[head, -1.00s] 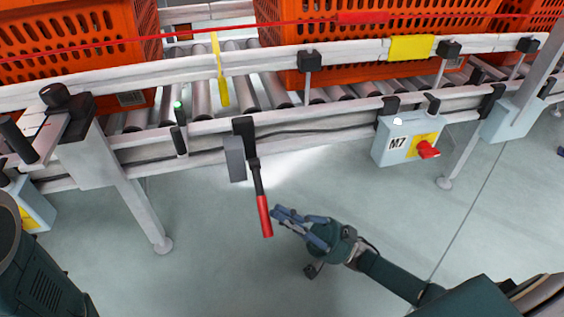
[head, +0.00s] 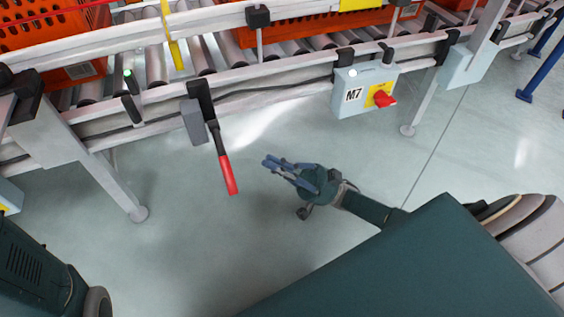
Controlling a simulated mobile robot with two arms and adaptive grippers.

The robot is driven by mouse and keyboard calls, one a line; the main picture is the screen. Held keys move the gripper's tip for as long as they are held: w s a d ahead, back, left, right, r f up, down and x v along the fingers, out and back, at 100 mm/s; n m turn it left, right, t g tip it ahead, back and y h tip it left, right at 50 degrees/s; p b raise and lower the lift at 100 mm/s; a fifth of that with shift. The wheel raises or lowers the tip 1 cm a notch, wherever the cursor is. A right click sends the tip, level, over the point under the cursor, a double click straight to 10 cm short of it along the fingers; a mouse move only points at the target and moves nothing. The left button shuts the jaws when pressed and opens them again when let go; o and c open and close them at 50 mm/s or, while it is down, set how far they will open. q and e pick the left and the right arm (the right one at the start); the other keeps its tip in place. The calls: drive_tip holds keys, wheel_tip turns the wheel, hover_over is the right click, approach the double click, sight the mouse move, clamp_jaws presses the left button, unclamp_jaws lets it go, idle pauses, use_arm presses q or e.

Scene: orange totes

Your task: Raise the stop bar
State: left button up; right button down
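A lever with a red handle (head: 228,175) and a black shaft hangs from a black bracket with a grey plate on the conveyor's front rail; it points down and tilts slightly right. A yellow upright bar (head: 172,45) stands at the rollers behind that rail; I cannot tell how it joins the lever. My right gripper (head: 266,166) is to the right of the red handle, apart from it, fingers pointing left. Its blue fingers look parted, with nothing between them. My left gripper is out of view.
Orange totes (head: 318,30) stand on the roller conveyor at the back. A grey M7 box (head: 364,92) with a red knob hangs on the front rail to the right. A grey conveyor leg (head: 112,185) stands at left. The floor below the lever is clear.

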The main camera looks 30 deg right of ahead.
drive_tip(key=shift+w+d+f+b, duration=0.25)
drive_tip(key=shift+d+f, duration=0.15)
drive_tip(key=shift+d, duration=0.15)
drive_tip(key=shift+w+d+f+b, duration=0.15)
drive_tip(key=shift+w+d+f, duration=0.05)
drive_tip(key=shift+d+f, duration=0.25)
